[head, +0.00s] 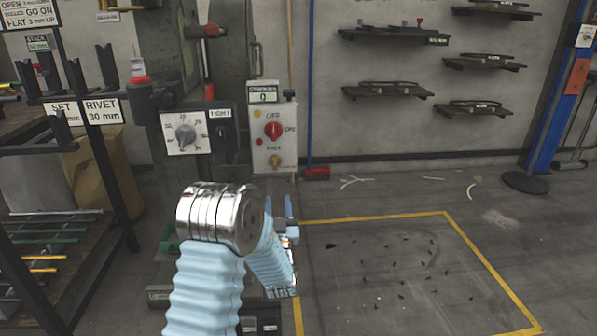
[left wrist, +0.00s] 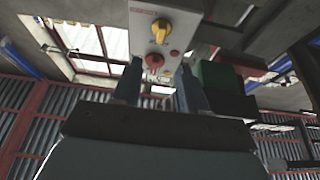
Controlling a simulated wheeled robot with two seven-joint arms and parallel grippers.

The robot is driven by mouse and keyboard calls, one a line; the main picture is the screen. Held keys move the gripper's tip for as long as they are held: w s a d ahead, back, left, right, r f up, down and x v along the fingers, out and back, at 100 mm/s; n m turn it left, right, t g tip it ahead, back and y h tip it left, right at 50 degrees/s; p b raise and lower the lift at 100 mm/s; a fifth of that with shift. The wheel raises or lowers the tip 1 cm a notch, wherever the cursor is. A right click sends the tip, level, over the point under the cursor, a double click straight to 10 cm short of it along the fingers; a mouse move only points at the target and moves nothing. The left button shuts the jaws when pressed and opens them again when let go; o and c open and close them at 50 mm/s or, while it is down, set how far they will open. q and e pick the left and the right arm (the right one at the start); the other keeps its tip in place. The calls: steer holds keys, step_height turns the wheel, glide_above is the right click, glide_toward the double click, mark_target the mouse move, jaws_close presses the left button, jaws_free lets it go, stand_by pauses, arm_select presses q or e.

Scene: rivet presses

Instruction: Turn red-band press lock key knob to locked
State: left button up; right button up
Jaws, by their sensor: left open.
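A grey control box (head: 262,148) on the press carries a red knob (head: 273,130) above a smaller yellow knob (head: 275,162). Its lettering is too small to read surely, so I cannot tell the lock state. My left gripper (head: 280,208) is in front of and below the box, with its blue fingers pointing up. In the left wrist view the box appears turned over: the yellow knob (left wrist: 161,28) is above the red knob (left wrist: 153,62). The open fingers (left wrist: 158,78) stand on either side of the red knob in the picture; no contact shows. My right gripper is out of view.
A dark rack (head: 100,150) stands at far left. Wall shelves (head: 390,90) hang at upper right. The yellow-outlined floor area (head: 400,270) holds only small scattered bits.

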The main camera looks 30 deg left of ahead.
mark_target(275, 166)
arm_select(q)
steer(key=p+x, duration=0.1)
steer(key=x, duration=1.1)
steer(key=shift+w+a, duration=0.2)
jaws_close()
